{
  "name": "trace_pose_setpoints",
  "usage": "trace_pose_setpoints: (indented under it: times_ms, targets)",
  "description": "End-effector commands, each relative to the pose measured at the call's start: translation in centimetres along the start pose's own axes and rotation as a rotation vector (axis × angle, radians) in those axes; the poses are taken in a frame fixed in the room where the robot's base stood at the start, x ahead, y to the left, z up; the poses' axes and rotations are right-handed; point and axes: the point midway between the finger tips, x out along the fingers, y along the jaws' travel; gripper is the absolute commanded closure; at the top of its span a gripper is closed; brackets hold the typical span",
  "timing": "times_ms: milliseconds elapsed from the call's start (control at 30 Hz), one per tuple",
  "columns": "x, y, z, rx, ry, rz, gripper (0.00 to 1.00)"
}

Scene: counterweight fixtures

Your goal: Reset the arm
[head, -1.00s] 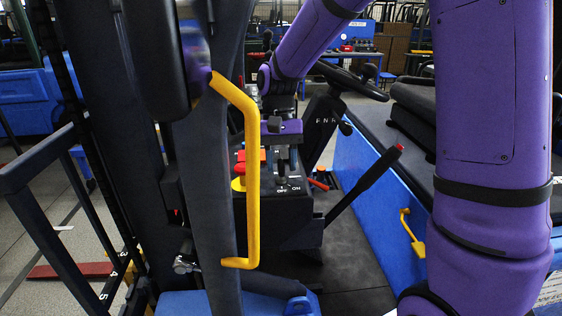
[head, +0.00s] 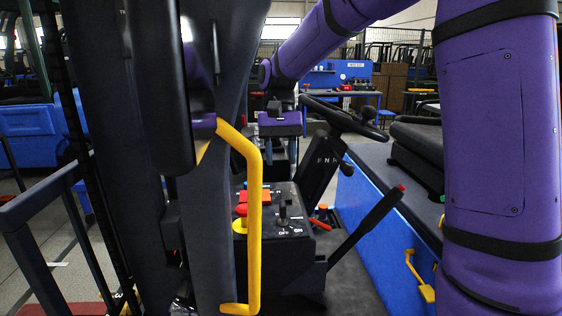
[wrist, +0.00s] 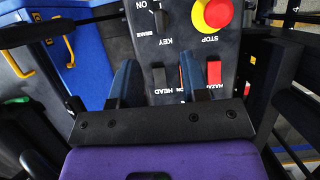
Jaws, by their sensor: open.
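My purple arm comes down from the top of the head view. My gripper (head: 281,155) hangs above a black control panel (head: 300,232), with its two dark blue fingers apart. In the wrist view my gripper (wrist: 158,75) is open, and nothing is between the fingers but the panel behind them. The panel carries a red and yellow STOP button (wrist: 212,14), a key switch, a black HEAD switch (wrist: 160,78) and a red HAZARD switch (wrist: 214,73). The fingers partly cover the panel around the HEAD switch. Whether they touch it cannot be told from the wrist view alone.
A yellow grab handle (head: 255,225) on a dark post stands at the left. A steering wheel (head: 345,116) and a black lever (head: 365,228) are right of the panel. A black seat (head: 415,150) is farther right. A workbench (head: 345,92) stands behind.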

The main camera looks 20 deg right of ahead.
Motion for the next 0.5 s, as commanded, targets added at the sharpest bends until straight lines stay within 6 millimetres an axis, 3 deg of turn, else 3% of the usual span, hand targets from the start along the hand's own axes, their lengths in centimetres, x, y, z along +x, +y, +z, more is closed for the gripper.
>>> trace_pose_setpoints:
  times_ms: [367, 500]
  targets:
    - [0.0, 0.1, 0.1, -0.001, 0.004, -0.001, 0.58]
    - [-0.4, 0.6, 1.3, -0.013, 0.041, -0.004, 0.58]
